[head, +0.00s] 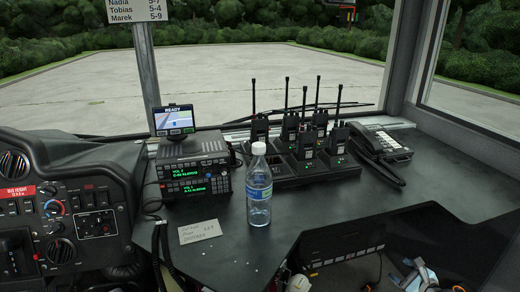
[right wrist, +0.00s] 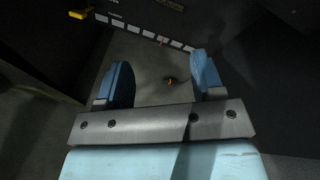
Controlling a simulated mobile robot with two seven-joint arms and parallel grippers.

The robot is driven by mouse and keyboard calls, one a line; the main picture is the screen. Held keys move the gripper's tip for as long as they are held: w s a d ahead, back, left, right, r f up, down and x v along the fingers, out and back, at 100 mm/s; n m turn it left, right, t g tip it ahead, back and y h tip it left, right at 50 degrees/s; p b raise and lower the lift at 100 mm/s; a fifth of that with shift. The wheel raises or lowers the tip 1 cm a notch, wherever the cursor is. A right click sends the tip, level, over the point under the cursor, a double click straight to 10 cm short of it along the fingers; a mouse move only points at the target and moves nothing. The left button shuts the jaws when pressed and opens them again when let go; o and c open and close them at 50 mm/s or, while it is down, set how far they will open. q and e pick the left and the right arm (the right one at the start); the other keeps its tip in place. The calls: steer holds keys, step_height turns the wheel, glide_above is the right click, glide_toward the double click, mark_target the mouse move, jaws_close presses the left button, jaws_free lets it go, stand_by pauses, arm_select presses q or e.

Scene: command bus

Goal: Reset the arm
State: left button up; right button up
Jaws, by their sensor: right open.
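My right gripper (right wrist: 162,82) shows in the right wrist view with its two blue fingers wide apart and nothing between them. Beyond the fingers are a grey floor and a dark panel with a row of pale labels. In the head view, pale blue and white parts of my right arm and gripper (head: 421,273) show low at the bottom right, below the desk and partly hidden. My left gripper is in neither view.
The dark desk carries a water bottle (head: 259,186), a paper note (head: 199,232), a radio unit (head: 194,174) with a small screen (head: 174,120), several handheld radios in a charger (head: 290,180), and a desk phone (head: 380,145). A dashboard (head: 72,222) stands left.

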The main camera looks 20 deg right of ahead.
steer(key=s+a+r+n+g+y, duration=0.1)
steer(key=s+a+r+n+y, duration=0.2)
steer(key=a+n, duration=0.8)
steer(key=s+a+r+n+g+y, duration=0.1)
steer(key=s+a+r+n+y, duration=0.2)
steer(key=a+n, duration=0.85)
steer(key=s+a+r+n+g+y, duration=0.1)
steer(key=s+a+r+n+y, duration=0.2)
steer(key=a+n, duration=0.75)
steer(key=s+a+r+n+y, duration=0.2)
steer(key=s+a+r+n, duration=0.2)
steer(key=a+r+n, duration=0.5)
steer(key=w+a+r+m+t+h, duration=0.2)
steer(key=w+a+r+m+t, duration=0.2)
steer(key=a+r+m+t, duration=0.35)
arm_select(q)
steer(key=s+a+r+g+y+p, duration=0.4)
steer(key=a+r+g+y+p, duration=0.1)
steer(key=p, duration=3.1)
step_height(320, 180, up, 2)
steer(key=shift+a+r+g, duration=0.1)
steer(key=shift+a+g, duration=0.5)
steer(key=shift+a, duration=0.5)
arm_select(e)
steer(key=s+d+r+g+h, duration=0.4)
steer(key=d+r+g+h, duration=0.1)
steer(key=g, duration=0.3)
steer(key=shift+d+r+m, duration=0.4)
steer(key=shift+r+m, duration=0.05)
steer(key=shift+r, duration=0.1)
